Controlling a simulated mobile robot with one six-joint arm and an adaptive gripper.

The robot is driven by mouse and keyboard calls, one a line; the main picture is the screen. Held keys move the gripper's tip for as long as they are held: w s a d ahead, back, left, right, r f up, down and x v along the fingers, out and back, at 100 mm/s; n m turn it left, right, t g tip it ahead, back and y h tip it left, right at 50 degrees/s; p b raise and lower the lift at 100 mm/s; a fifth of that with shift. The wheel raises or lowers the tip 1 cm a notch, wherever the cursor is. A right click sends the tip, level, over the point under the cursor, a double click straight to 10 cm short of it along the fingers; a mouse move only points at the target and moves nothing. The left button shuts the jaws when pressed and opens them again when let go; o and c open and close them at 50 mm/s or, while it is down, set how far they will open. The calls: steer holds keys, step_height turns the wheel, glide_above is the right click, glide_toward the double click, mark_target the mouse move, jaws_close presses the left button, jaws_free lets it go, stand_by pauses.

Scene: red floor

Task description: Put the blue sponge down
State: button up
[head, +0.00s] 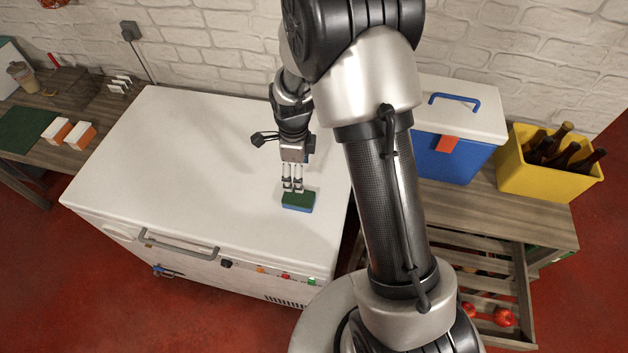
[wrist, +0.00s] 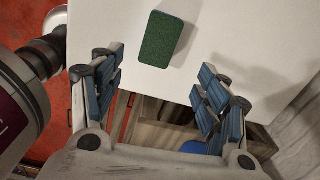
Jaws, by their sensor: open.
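The blue sponge (head: 298,202) has a green top and blue sides. It lies flat on the white lid of the chest freezer (head: 200,150), near its front right part. In the wrist view the sponge's green face (wrist: 162,39) shows beyond the fingertips, on the white surface. My gripper (head: 292,184) is just behind the sponge in the head view, pointing down. In the wrist view my gripper (wrist: 160,85) has its two blue-padded fingers wide apart, with nothing between them. The sponge is apart from both fingers there.
A blue cooler (head: 450,155) with a white lid and a yellow crate (head: 550,180) of bottles stand on a wooden bench at right. A slatted rack with red fruit is below. A wooden table (head: 90,105) is at left. Most of the freezer lid is clear.

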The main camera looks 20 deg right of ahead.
steer(key=s+r+n+t, duration=0.1)
steer(key=s+r+n, duration=0.45)
steer(key=r, duration=0.45)
steer(key=s+r+n+t, duration=0.1)
steer(key=s+r+n, duration=0.4)
steer(key=r, duration=0.5)
steer(key=s+r+n+t, duration=0.2)
steer(key=s+r+n, duration=0.4)
steer(key=s+n, duration=0.7)
steer(key=shift+s+r, duration=0.15)
steer(key=shift+s, duration=0.05)
step_height(320, 180, down, 6)
steer(key=b, duration=0.6)
steer(key=shift+f, duration=0.2)
